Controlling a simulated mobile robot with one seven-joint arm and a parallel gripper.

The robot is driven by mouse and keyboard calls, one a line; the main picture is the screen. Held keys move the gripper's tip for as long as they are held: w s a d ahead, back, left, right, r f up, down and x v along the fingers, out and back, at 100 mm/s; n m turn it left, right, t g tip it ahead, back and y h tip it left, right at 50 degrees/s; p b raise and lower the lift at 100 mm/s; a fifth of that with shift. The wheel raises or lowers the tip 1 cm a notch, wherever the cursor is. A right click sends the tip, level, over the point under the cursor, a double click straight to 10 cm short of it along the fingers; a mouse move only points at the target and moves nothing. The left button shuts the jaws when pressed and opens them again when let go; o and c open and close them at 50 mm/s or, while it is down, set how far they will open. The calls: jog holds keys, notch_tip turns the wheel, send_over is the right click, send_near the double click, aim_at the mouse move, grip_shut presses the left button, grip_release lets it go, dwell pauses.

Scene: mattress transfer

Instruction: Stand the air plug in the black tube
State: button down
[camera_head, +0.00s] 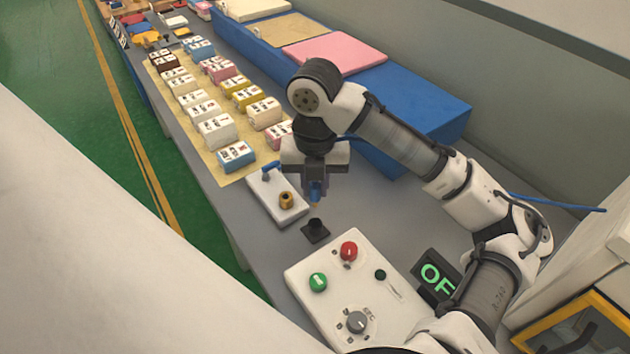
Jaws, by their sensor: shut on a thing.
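My gripper (316,182) points down and is shut on the air plug (315,192), a small blue piece with a yellowish tip at its lower end. The plug hangs roughly upright between the jaws, and its upper part is hidden by them. The black tube (315,227) stands upright on a small square black base on the grey table. In the picture it lies just below the plug's tip, with a small gap between them. The exact height of the plug over the tube is hard to tell.
A white block (262,198) with a brass fitting (286,200) and a blue lever lies left of the gripper. A white control panel (340,290) with red and green buttons is in front. Rows of labelled blocks and a blue platform (415,100) with pads lie behind.

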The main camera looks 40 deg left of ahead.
aim_at(315, 205)
jog(key=shift+f+b, duration=1.5)
jog(key=shift+f, duration=0.95)
jog(key=shift+f, duration=0.55)
dwell(0.3)
jog(key=shift+f+b, duration=0.4)
jog(key=shift+f, duration=0.2)
